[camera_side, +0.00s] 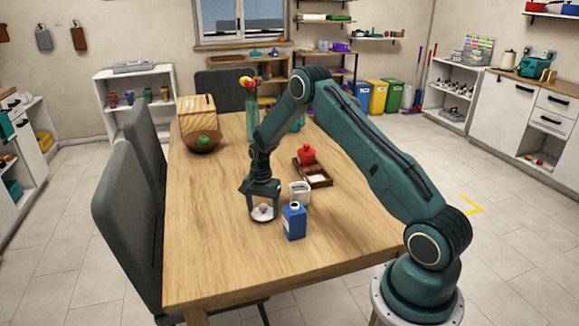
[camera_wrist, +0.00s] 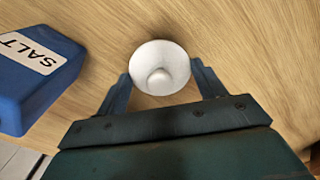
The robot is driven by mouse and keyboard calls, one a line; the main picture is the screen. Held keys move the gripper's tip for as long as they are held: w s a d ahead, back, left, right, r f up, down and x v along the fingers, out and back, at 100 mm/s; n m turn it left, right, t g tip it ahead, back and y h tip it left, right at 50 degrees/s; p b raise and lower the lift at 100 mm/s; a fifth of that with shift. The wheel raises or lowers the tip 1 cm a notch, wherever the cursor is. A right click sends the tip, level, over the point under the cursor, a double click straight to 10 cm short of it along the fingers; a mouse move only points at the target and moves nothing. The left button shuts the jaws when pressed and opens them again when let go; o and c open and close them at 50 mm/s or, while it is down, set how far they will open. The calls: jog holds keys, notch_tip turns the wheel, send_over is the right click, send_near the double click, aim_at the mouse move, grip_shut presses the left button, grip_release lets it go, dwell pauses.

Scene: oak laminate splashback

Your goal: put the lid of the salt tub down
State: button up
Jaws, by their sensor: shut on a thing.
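The lid (camera_side: 263,213) is a round white disc with a small knob on top. My gripper (camera_side: 263,209) points down and is shut on it. In the wrist view the lid (camera_wrist: 160,68) sits level, knob toward the camera, between the two fingertips of my gripper (camera_wrist: 162,78). It is at or just above the tabletop; I cannot tell whether it touches.
A blue salt container (camera_side: 294,222) stands close to the right of the lid; in the wrist view the salt container (camera_wrist: 38,80) is at left. A brown tray (camera_side: 318,180) with a red pot (camera_side: 307,155) lies behind. The table (camera_side: 215,255) is bare in front and left.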

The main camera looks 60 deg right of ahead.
aim_at(263, 205)
jog(key=o, duration=0.9)
jog(key=shift+f, duration=0.1)
jog(key=shift+o, duration=0.2)
notch_tip(263, 205, up, 12)
dwell(0.8)
